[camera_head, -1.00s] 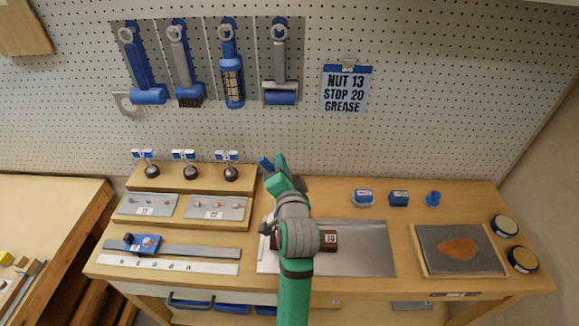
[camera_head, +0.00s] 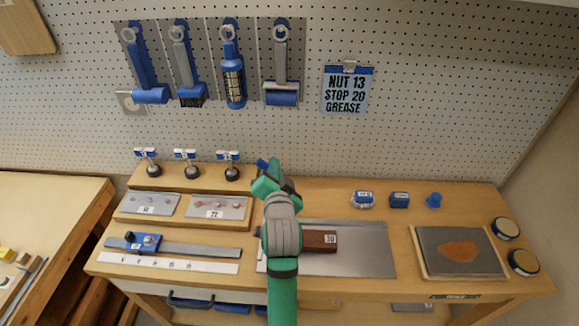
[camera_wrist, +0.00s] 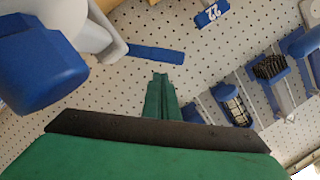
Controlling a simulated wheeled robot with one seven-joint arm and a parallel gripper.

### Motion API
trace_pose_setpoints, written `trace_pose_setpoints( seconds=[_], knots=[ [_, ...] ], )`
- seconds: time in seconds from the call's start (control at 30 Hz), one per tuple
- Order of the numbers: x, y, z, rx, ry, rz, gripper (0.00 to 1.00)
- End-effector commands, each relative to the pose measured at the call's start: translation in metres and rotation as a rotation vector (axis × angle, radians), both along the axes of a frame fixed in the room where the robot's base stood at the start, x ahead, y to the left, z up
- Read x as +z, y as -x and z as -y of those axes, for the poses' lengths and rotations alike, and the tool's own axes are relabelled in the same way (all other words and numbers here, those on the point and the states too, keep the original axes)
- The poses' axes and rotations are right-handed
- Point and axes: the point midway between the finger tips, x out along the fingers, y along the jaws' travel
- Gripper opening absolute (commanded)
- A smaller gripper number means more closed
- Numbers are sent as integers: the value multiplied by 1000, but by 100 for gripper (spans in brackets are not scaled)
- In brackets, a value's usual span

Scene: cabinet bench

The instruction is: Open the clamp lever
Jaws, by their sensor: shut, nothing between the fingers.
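My gripper (camera_head: 268,178) is above the middle of the bench in the head view, its green fingers together and empty. In the wrist view its fingers (camera_wrist: 162,92) point toward the pegboard. A grey clamp-like part (camera_wrist: 85,25) with a large blue piece (camera_wrist: 40,70) fills the upper left of the wrist view. A flat blue bar (camera_wrist: 157,54) extends from its grey arm, just beyond the fingertips; I cannot tell whether they touch. In the head view a blue tip (camera_head: 262,164) shows beside my gripper, and my arm hides most of whatever is behind it.
A brown block marked with a number (camera_head: 319,240) lies on a grey plate (camera_head: 365,250) right of my arm. Several tagged knobs (camera_head: 232,172) stand on the wooden step at left. Tools (camera_head: 232,75) hang on the pegboard. The bench right of my gripper has some free room.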

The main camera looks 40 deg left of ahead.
Motion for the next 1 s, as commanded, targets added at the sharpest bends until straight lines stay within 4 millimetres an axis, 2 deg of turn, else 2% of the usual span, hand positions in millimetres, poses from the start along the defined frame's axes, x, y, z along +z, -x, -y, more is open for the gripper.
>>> trace_pose_setpoints(
  seconds=[0.03, 0.1, 0.57, 0.73, 0.9, 1.0],
  knots=[
    [-1, 7, -10, 15, 35, 25, 0],
    [-3, 11, -14, 17, 74, 54, 0],
    [-4, 13, -17, 19, 102, 72, 0],
    [7, 7, -8, 14, 101, 74, 0],
    [29, -3, 12, 10, 99, 77, 0],
    [29, 6, 28, 10, 102, 74, 0]
  ],
)
